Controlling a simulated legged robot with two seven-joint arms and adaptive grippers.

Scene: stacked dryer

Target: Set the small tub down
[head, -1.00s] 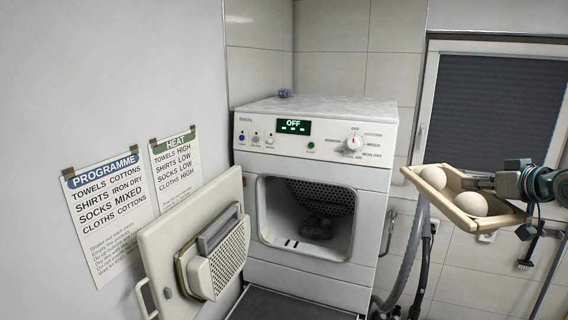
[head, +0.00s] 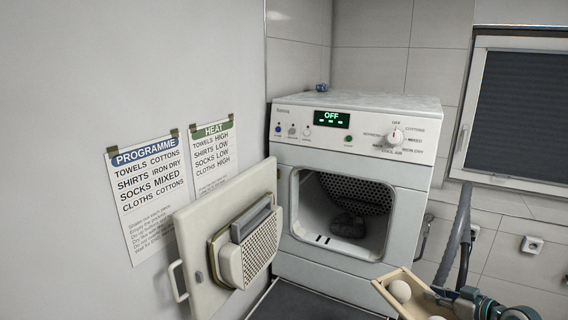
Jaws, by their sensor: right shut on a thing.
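The small tub (head: 384,285) is a shallow beige tray at the bottom right of the head view, tilted, with its lower part cut off by the frame edge. Two pale balls lie in it, one whole (head: 400,291) and one barely showing at the bottom edge. My right gripper (head: 458,298) is shut on the tub's right side and holds it in front of the dryer's lower right corner. Its fingertips are partly hidden at the tub's rim. My left gripper is not in view.
The dryer (head: 300,258) stands with its door (head: 195,240) swung open to the left and dark laundry (head: 350,224) in the drum. A small blue item (head: 322,87) sits on its otherwise clear top. A grey hose (head: 458,235) hangs at its right.

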